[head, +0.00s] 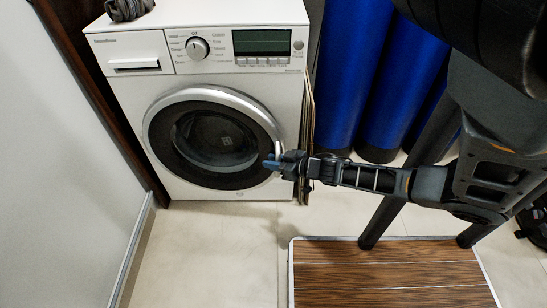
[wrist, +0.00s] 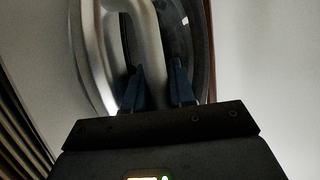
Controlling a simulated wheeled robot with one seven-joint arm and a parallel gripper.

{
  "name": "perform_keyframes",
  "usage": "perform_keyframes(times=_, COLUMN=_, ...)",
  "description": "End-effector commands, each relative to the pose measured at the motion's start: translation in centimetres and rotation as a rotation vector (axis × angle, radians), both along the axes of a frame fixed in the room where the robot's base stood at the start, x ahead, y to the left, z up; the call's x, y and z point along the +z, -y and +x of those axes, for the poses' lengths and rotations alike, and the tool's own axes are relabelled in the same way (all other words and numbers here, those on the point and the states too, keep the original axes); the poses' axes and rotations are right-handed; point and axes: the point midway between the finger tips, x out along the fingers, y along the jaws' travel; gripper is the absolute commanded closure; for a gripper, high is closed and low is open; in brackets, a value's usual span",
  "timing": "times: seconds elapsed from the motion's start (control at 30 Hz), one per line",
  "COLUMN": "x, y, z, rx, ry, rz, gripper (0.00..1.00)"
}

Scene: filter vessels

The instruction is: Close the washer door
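The white washer (head: 130,98) stands against the back wall, facing me. Its round door (head: 214,134), with a silver rim and dark glass, lies flush or almost flush with the front. I cannot tell whether a small gap is left. My gripper (head: 271,162) reaches in from the right to the door's lower right edge. In the wrist view, the blue fingertips (wrist: 158,88) stand apart on either side of the silver door handle (wrist: 147,45). A gap shows beside the bar on the right. The gripper body hides the handle's lower part.
A wood-topped platform (head: 385,270) with a light rim stands on the floor in front, right of centre. Blue cylinders (head: 350,75) stand right of the washer, with thin flat panels (head: 307,130) between. A white wall (head: 55,150) borders the left. Floor before the washer is clear.

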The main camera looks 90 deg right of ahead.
Motion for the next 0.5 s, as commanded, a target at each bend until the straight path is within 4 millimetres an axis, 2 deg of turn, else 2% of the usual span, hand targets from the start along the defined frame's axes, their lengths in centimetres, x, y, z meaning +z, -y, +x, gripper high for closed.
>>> perform_keyframes(times=0.03, x=1.4, y=2.6, z=-2.5, rx=-0.11, ry=-0.008, rz=0.015, gripper=0.69)
perform_keyframes(times=0.3, x=2.6, y=-0.4, z=-6.4, rx=-0.047, ry=-0.01, rz=-0.001, gripper=0.69)
perform_keyframes(times=0.5, x=2.8, y=-1.8, z=-6.8, rx=-0.011, ry=0.0, rz=-0.006, gripper=0.69)
